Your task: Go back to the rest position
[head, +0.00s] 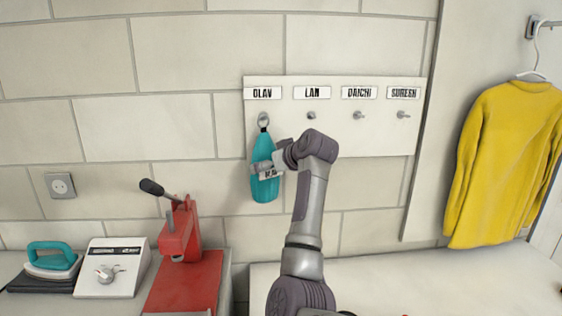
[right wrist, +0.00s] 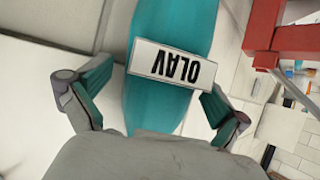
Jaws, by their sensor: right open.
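A teal item (head: 263,190) with a white OLAV tag hangs from the hook under the OLAV label (head: 263,93) on the white wall board. In the right wrist view the teal item (right wrist: 165,25) fills the middle, its OLAV tag (right wrist: 173,62) appearing upside down. My right gripper (head: 268,168) is at the item's middle, partly hidden by my own wrist. In the right wrist view the right gripper (right wrist: 158,85) is open, one finger on each side of the item. Whether the fingers touch it cannot be told. My left gripper is not in view.
The white board (head: 340,140) has three empty hooks, labelled LAN, DAICHI and SURESH. A yellow sweater (head: 505,160) hangs at the right. A red press (head: 182,260), a white control box (head: 113,268) and a teal iron (head: 52,258) stand at the lower left. A wall socket (head: 61,186) is above.

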